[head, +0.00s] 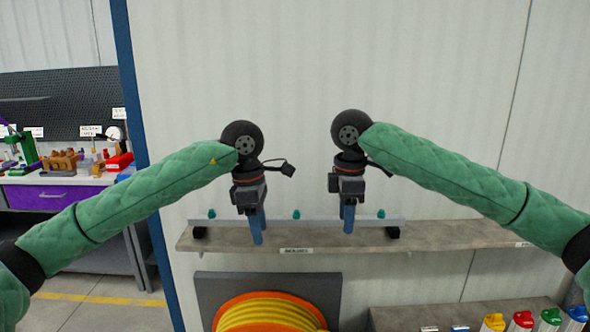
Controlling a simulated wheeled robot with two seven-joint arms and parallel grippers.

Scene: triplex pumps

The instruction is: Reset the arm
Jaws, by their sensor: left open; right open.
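My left arm, in a green quilted sleeve, comes in from the left. Its gripper (257,228) has blue fingers that point down, in front of the wall shelf. My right arm, in the same green sleeve, comes in from the right. Its gripper (348,217) also points down, to the right of the left one and apart from it. Both grippers are open, and nothing shows between their fingers. The two arms are raised at about the same height.
A wall shelf (450,236) runs behind the grippers, with a grey bar (320,222) on it. Below are a yellow hose reel (268,314) and several coloured-lid containers (523,319). A workbench (60,180) with tools stands at the left, past a blue post (140,130).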

